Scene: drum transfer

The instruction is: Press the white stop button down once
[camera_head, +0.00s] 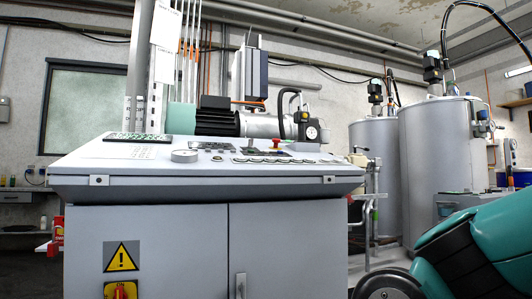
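A grey control console (130,185) stands in front of me, with a sloping top panel. A row of small round pale buttons (285,161) runs along the front part of the panel at right of centre. They are too small here to tell which one is the white stop button. A larger round pale knob or dial (184,155) sits on the left half of the panel. A red mushroom button (276,143) stands at the back of the panel. My gripper is not in view; a teal and black part at the lower right looks like my own arm.
The console's cabinet doors (285,250) face me, with a yellow warning sign (121,256) and a red-yellow switch (121,290). A motor (215,120) and hoses sit behind the panel. Two large grey tanks (435,150) stand at the right. The air above the panel's front looks clear.

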